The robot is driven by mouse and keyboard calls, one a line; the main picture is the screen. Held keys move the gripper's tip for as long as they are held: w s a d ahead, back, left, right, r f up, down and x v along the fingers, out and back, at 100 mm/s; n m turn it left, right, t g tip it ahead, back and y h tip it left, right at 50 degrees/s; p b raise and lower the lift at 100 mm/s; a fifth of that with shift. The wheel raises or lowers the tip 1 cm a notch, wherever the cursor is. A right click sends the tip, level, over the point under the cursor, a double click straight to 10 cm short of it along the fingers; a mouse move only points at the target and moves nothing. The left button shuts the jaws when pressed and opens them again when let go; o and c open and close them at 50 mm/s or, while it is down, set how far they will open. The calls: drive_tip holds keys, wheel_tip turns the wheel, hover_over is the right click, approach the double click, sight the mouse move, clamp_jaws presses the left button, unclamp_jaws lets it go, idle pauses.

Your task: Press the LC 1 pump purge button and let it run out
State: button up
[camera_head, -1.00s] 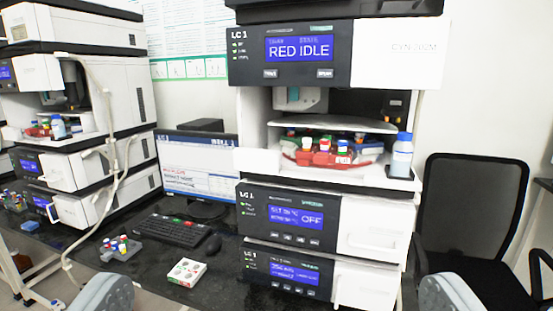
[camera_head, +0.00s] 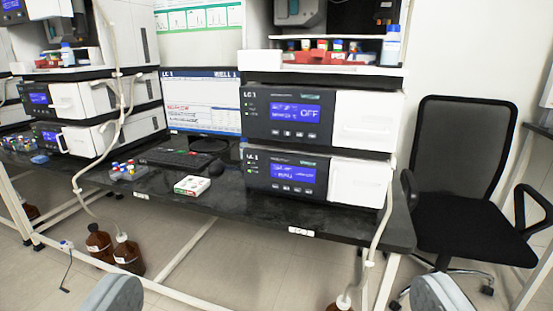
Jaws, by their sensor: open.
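The LC 1 stack stands on the dark bench right of centre. Its bottom module, likely the pump (camera_head: 284,172), has a lit blue display (camera_head: 293,173) with a row of small buttons (camera_head: 293,188) below it; their labels are too small to read. The module above (camera_head: 288,113) is also marked LC 1 and its display reads OFF. My gripper (camera_head: 277,297) shows as two grey rounded fingers at the bottom left and bottom right, wide apart, open and empty. It is well short of the stack and touches nothing.
A monitor (camera_head: 202,90), keyboard (camera_head: 180,158) and small white box (camera_head: 192,186) are left of the stack. A tray of vials (camera_head: 404,48) sits above. Brown bottles (camera_head: 128,255) stand on the floor. A black chair (camera_head: 465,150) is at the right.

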clamp_jaws()
idle(1.5)
